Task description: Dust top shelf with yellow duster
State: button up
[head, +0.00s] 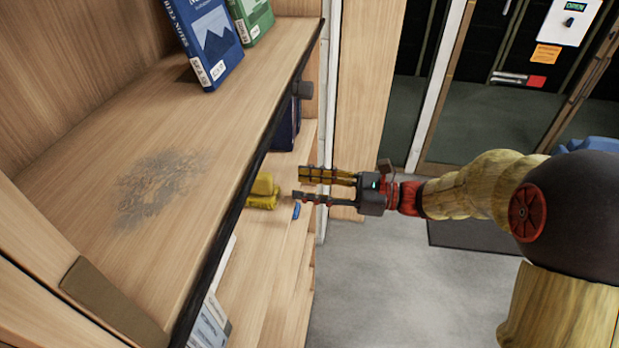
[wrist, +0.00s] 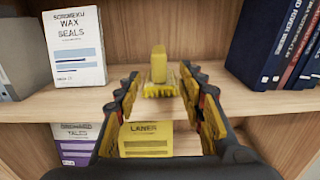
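The yellow duster (head: 263,191) rests on the shelf below the top one. In the wrist view the duster (wrist: 159,68) shows a block-like handle and a bristly yellow edge facing me. My gripper (head: 298,186) is open and empty, pointing at the duster from the right, with a gap between them in the head view. In the wrist view the duster appears between the two fingers, beyond their tips. The top shelf (head: 105,125) carries a grey dust patch (head: 157,188) on its bare middle.
A blue book (head: 207,40) and a green book (head: 252,18) stand at the top shelf's far end. On the duster's shelf, a white book (wrist: 75,48) stands left and dark blue books (wrist: 265,45) right. A yellow book (wrist: 146,140) is below. A small blue object (head: 296,210) is near my gripper.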

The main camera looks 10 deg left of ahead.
aim_at(258, 179)
jog(key=a, duration=0.7)
jog(key=a+b, duration=0.1)
jog(key=a, duration=0.3)
jog(key=shift+w+a, duration=0.35)
jog(key=shift+c, duration=0.2)
grip_shut()
dwell(0.5)
jog(key=shift+r+p, duration=0.75)
jog(key=shift+r, duration=0.25)
jog(key=shift+d, duration=0.1)
